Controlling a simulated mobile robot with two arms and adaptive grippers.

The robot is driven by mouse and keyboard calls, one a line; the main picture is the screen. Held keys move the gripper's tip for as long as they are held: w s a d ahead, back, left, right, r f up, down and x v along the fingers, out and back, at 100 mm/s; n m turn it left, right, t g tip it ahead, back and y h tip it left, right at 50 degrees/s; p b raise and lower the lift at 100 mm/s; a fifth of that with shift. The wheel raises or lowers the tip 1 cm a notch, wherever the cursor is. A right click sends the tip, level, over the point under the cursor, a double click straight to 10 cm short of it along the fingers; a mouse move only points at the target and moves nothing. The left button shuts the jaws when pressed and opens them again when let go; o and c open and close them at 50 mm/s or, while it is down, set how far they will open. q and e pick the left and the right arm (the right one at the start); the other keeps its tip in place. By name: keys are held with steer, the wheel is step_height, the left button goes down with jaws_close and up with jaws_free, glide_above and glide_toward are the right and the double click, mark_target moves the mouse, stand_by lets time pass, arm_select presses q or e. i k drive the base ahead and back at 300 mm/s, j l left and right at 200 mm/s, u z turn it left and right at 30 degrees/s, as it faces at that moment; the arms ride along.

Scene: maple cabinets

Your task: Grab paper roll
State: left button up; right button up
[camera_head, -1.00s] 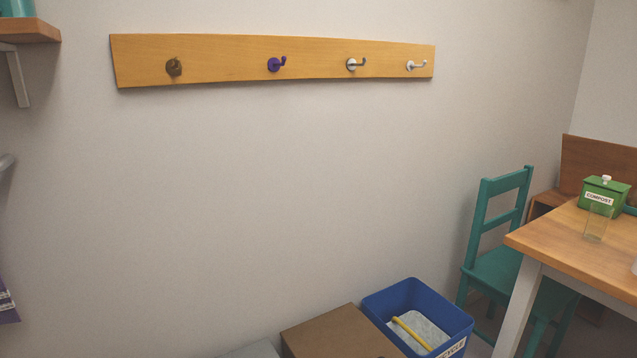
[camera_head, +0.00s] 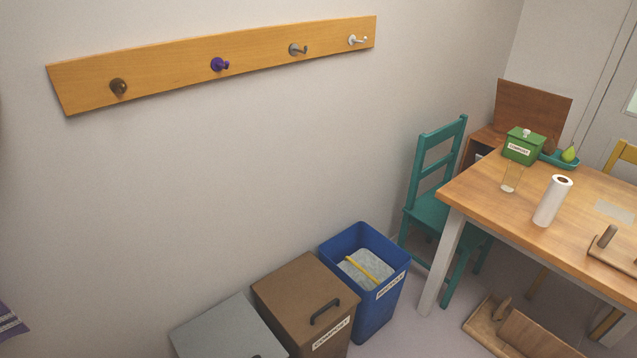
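A white paper roll (camera_head: 552,202) stands upright on the wooden table (camera_head: 520,221) at the right of the head view. It has a dark hole in its top end. A clear glass (camera_head: 510,177) stands to its left, a little farther back. Neither of my grippers is in view.
A wooden holder (camera_head: 618,250) sits at the table's right edge, with a green compost box (camera_head: 523,147) and a teal tray with a pear (camera_head: 568,155) behind. A teal chair (camera_head: 437,185), blue bin (camera_head: 366,295), brown bin (camera_head: 300,300) and floor-level wooden piece (camera_head: 520,335) stand around.

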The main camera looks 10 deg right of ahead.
mark_target(559, 186)
steer(key=z, duration=1.65)
steer(key=i+l, duration=0.3)
steer(key=i+l+u, duration=0.15)
steer(key=i+l, duration=0.15)
steer(key=l, duration=0.25)
steer(key=i+l, duration=0.3)
steer(key=l, duration=0.15)
steer(key=i+l+u, duration=0.1)
steer(key=i+l, duration=0.2)
steer(key=l, duration=0.15)
